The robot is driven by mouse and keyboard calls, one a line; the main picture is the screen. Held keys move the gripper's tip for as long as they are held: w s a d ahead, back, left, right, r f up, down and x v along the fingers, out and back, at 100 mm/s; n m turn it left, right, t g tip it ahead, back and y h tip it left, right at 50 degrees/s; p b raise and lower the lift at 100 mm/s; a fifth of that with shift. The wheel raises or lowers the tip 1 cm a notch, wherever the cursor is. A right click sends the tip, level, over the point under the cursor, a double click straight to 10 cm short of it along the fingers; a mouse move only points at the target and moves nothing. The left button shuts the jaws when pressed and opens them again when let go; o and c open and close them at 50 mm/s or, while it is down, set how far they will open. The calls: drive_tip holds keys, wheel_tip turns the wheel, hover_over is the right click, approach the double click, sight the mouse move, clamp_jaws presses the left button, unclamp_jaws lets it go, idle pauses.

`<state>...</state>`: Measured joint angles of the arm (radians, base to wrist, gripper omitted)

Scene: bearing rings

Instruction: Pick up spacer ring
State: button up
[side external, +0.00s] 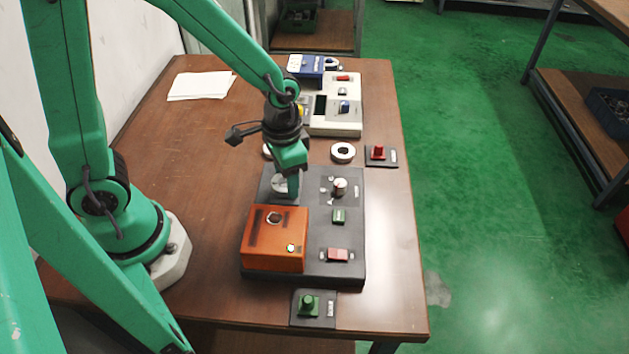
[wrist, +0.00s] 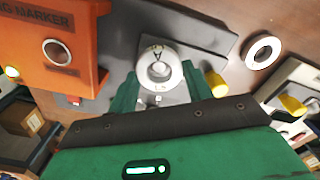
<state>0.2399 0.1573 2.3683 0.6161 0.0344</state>
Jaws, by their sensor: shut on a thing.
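My gripper (side external: 293,188) is low over the dark panel, just behind the orange box. In the wrist view, my gripper (wrist: 161,88) has its green fingers on both sides of a pale ring with a dark centre, which I take as the spacer ring (wrist: 160,70). The gripper is shut on it. Behind the ring is a pale round disc (wrist: 157,50) on the dark panel, also seen in the side view (side external: 278,184). I cannot tell whether the ring touches the disc. In the side view the fingers mostly hide the ring.
The orange marker box (side external: 275,238) stands on the dark panel (side external: 350,240), beside several knobs and buttons. Another white ring (side external: 343,152) lies on the table behind it. Red (side external: 378,152) and green (side external: 308,305) knob units sit nearby. The table's left side is mostly clear.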

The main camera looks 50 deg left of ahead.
drive_tip(key=shift+r, duration=0.45)
drive_tip(key=shift+s+d+r, duration=0.1)
drive_tip(key=shift+d+r, duration=0.05)
drive_tip(key=shift+r, duration=0.5)
drive_tip(key=shift+s+d+r, duration=0.1)
drive_tip(key=shift+d+r, duration=0.05)
drive_tip(key=shift+r, duration=0.45)
drive_tip(key=s+d+r, duration=0.6)
drive_tip(key=s+d, duration=0.1)
drive_tip(key=shift+s+d+r, duration=0.25)
drive_tip(key=shift+s+d, duration=0.1)
drive_tip(key=shift+s, duration=0.05)
drive_tip(key=shift+d+f, duration=0.25)
drive_tip(key=shift+d, duration=0.2)
drive_tip(key=s+d+f, duration=0.1)
drive_tip(key=d+f, duration=0.1)
drive_tip(key=d, duration=0.1)
drive_tip(key=s+d+f, duration=0.1)
drive_tip(key=d+f, duration=0.1)
drive_tip(key=d, duration=0.2)
drive_tip(key=s+d+f, duration=0.1)
drive_tip(key=d+f, duration=0.1)
drive_tip(key=d, duration=0.2)
drive_tip(key=shift+d+f, duration=0.1)
drive_tip(key=shift+d, duration=0.05)
